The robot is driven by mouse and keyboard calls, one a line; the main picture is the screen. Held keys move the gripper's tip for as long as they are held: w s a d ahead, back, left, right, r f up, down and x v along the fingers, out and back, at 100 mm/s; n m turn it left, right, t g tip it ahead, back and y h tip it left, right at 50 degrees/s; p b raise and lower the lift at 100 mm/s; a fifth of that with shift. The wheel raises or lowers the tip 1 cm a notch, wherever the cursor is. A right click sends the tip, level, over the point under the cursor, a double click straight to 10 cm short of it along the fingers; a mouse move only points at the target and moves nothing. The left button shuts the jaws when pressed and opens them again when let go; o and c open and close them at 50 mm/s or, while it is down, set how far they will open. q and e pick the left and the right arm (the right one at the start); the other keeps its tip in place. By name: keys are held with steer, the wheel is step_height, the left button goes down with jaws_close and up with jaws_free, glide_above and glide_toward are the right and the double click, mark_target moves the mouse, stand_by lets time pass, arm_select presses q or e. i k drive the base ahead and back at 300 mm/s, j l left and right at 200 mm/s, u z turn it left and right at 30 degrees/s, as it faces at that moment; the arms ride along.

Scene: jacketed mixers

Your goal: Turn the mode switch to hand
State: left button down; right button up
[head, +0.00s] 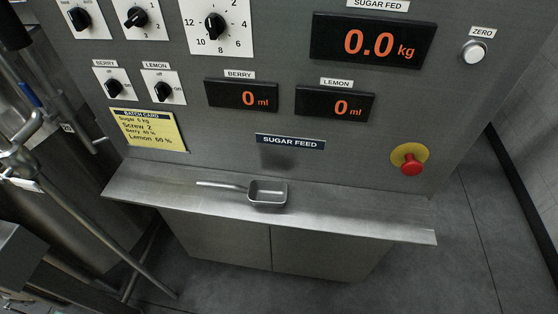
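A black rotary knob (80,18) on a white plate sits at the top left of the grey control panel. Small lettering above it, which seems to read hand on the left and auto on the right, is partly cut by the picture's top edge. I cannot tell surely which word the knob points at. Neither of my grippers is in view.
To its right are a 1-to-3 selector (136,17) and a larger numbered dial (214,27). Below are berry (112,86) and lemon (163,92) switches. A red stop button (411,166) is at right. A scoop (267,193) lies on the steel shelf (350,222). Pipes crowd the left.

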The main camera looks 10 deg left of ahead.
mark_target(80, 19)
steer(key=u, duration=1.3)
